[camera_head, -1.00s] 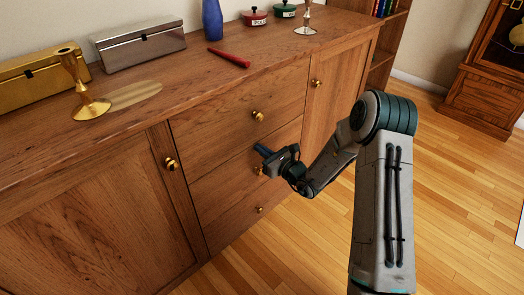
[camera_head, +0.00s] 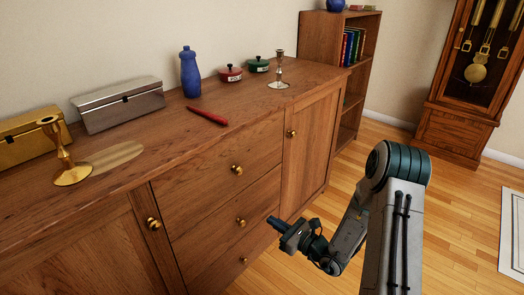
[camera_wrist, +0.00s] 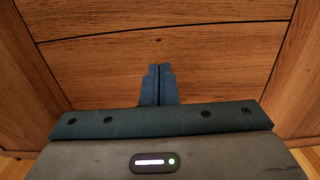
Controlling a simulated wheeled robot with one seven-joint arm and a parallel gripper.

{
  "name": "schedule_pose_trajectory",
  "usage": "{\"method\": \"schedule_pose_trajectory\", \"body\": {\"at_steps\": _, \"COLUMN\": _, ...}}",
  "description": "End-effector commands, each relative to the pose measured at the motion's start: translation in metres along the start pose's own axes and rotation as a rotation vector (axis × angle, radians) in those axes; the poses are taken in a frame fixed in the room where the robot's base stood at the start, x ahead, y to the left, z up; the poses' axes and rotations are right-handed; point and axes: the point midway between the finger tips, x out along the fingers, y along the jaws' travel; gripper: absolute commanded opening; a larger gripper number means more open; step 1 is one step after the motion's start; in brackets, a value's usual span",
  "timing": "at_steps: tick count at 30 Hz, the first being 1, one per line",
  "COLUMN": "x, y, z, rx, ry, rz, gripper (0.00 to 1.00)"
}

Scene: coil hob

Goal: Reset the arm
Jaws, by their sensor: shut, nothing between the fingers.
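My gripper (camera_head: 273,221) is in front of the wooden sideboard's drawers, to the right of the middle drawer's brass knob (camera_head: 241,222). Its blue fingers are shut together with nothing between them. The wrist view shows the closed fingers (camera_wrist: 158,85) pointing at the drawer fronts (camera_wrist: 215,62). My arm is bent at the elbow, at the right of the head view. The drawers look closed.
Open floor (camera_head: 460,220) lies right.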

Motion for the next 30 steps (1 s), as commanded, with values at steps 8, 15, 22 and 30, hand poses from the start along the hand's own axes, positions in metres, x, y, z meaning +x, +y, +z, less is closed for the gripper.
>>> {"method": "schedule_pose_trajectory", "body": {"at_steps": 8, "x": 0.003, "y": 0.039, "z": 0.077, "rx": -0.134, "ry": 0.017, "rz": 0.210, "gripper": 0.00}}
{"method": "schedule_pose_trajectory", "body": {"at_steps": 15, "x": -0.018, "y": 0.107, "z": 0.176, "rx": -0.405, "ry": 0.093, "rz": 0.574, "gripper": 0.00}}
{"method": "schedule_pose_trajectory", "body": {"at_steps": 22, "x": -0.061, "y": 0.155, "z": 0.247, "rx": -0.699, "ry": 0.209, "rz": 0.881, "gripper": 0.00}}
{"method": "schedule_pose_trajectory", "body": {"at_steps": 30, "x": -0.125, "y": 0.176, "z": 0.318, "rx": -1.084, "ry": 0.389, "rz": 1.173, "gripper": 0.00}}
